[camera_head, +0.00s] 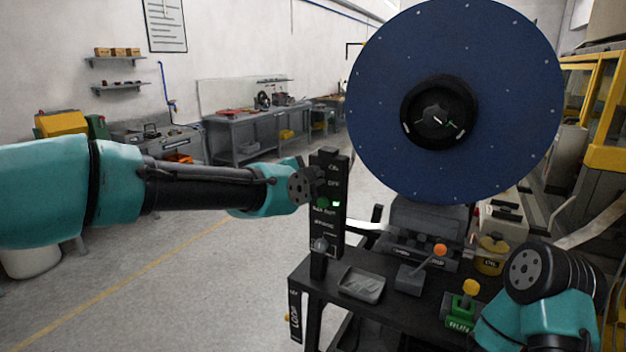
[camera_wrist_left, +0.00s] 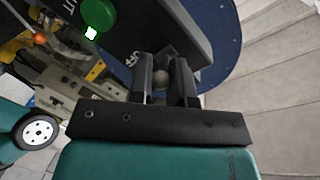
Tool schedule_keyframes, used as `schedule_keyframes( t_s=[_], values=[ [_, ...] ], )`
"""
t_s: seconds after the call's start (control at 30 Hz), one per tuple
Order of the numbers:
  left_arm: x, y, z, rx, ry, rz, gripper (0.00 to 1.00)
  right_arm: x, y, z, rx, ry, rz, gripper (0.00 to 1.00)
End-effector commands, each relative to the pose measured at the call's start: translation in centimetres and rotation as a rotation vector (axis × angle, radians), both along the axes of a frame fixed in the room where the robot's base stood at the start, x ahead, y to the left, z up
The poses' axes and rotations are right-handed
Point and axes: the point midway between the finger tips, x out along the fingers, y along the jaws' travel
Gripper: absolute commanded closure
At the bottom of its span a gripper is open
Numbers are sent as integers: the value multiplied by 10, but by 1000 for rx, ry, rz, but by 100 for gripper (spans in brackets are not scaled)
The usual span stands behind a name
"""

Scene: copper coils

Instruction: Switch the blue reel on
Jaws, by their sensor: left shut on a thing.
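The blue reel (camera_head: 400,60) is a large upright disc with a black hub at the upper right; part of its rim shows in the left wrist view (camera_wrist_left: 225,40). A dark upright control panel (camera_head: 328,225) stands left of it, with labels reading ON and OFF near its top, a green button (camera_wrist_left: 98,14) and a lit green light (camera_wrist_left: 91,33). My left gripper (camera_wrist_left: 163,66) is at the panel's upper part, its two fingers closed around a small grey switch knob (camera_wrist_left: 161,78). The fingers mostly hide the switch's position. My right gripper is not visible; only my right arm shows.
A lower knob (camera_head: 320,245) sits on the panel. Open floor lies left.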

Motion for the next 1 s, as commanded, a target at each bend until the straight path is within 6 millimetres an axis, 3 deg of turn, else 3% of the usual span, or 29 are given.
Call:
schedule_keyframes(
  t_s=[0.27, 0.3, 0.53, 1.0],
  values=[
    [0, 0, 1, 0, -1, 1, 100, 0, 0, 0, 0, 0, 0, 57],
    [0, 0, 1, 0, -1, 1, 78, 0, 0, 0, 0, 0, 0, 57],
    [0, 0, 1, 0, -1, -1, 57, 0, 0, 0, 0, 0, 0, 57],
    [-11, 7, 3, 0, -2, 0, 57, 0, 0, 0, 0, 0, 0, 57]
  ],
)
